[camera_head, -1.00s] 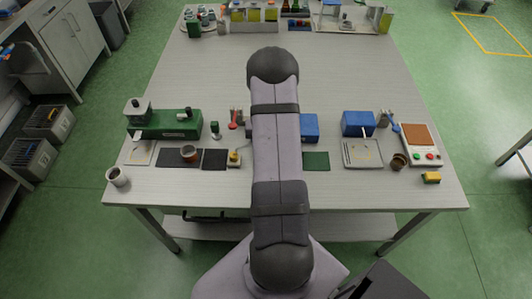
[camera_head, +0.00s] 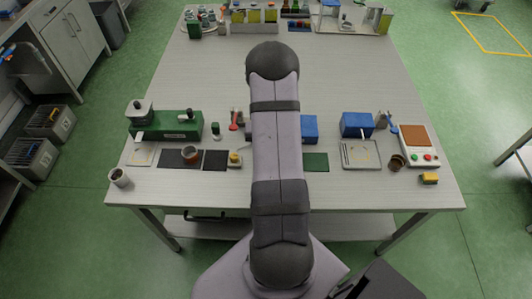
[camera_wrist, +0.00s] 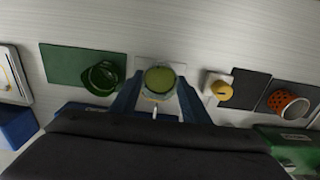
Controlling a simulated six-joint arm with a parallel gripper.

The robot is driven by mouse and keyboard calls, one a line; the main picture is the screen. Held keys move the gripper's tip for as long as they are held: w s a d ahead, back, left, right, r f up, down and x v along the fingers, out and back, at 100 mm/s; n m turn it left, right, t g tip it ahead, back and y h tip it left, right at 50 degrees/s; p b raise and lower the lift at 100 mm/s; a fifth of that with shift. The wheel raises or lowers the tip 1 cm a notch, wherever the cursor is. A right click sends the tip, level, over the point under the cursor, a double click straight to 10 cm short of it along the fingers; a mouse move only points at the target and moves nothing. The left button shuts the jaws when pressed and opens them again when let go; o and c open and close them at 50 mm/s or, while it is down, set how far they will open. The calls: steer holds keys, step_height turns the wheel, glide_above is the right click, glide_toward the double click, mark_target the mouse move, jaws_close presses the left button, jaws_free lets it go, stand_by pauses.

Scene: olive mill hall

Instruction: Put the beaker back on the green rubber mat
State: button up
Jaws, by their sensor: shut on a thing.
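In the wrist view a round beaker (camera_wrist: 160,78) with yellow-green contents sits between the fingers of my gripper (camera_wrist: 158,97), which is shut on it. A pale plate shows behind the beaker; I cannot tell whether the beaker touches it. The green rubber mat (camera_wrist: 72,64) lies flat to the left of the gripper in the wrist view. A dark green, round, hollow vessel (camera_wrist: 103,77) overlaps the mat's right part. In the head view the mat (camera_head: 316,161) shows just right of my arm, which hides my gripper, the beaker and the green vessel.
A yellow-topped object (camera_wrist: 222,90) stands close to the gripper's right finger. Blue boxes (camera_head: 357,124) and a green machine (camera_head: 165,124) line the row. The table's middle, farther back, is largely clear.

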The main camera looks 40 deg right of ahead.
steer(key=shift+r+p, duration=1.55)
steer(key=shift+r, duration=0.9)
steer(key=shift+d+f, duration=0.1)
steer(key=shift+s+d, duration=0.2)
steer(key=shift+d, duration=0.15)
steer(key=s+d+m, duration=0.1)
steer(key=d, duration=0.1)
steer(key=s+d+m+b, duration=0.1)
steer(key=s+d, duration=0.2)
steer(key=d, duration=0.2)
steer(key=shift+s+f+m+b, duration=0.2)
steer(key=shift+f+m+b, duration=0.15)
steer(key=shift+m+b, duration=0.05)
steer(key=s+d+m+b, duration=0.1)
steer(key=s+d+m, duration=0.2)
steer(key=s+d, duration=0.4)
steer(key=shift+s+d, duration=0.3)
steer(key=shift+s, duration=0.1)
steer(key=shift+f+b, duration=0.15)
steer(key=shift+b, duration=0.2)
